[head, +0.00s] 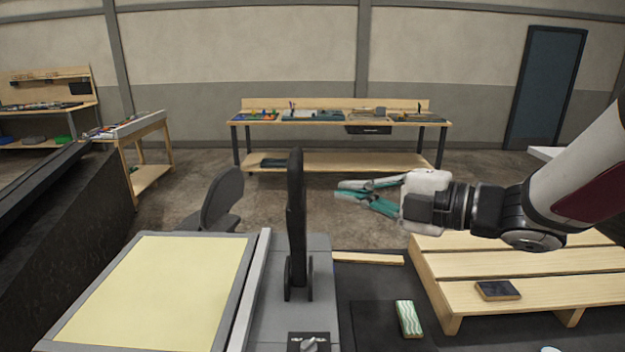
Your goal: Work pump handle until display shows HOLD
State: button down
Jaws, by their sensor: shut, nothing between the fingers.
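The pump handle appears to be the tall black lever (296,215), standing nearly upright in a black bracket on a grey console (322,270). My gripper (342,190), with teal fingers, is shut and empty. It points left at the lever from the right, with a visible gap between them in the picture. A black plate with a grey knob (309,345) and small white labels sits at the console's front, cut off by the frame edge. I see no readable display text.
A pale yellow panel (160,290) in a grey frame lies left of the console. A wooden pallet (520,270) with a dark block (497,290) is at right. A green patterned block (408,319) lies on the dark surface. A chair (218,200) and workbench (340,120) stand behind.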

jog(key=w+d+x, duration=0.1)
jog(key=w+x, duration=0.1)
jog(key=x, duration=1)
jog(key=shift+w+f+p, duration=0.3)
jog(key=shift+w+f, duration=0.05)
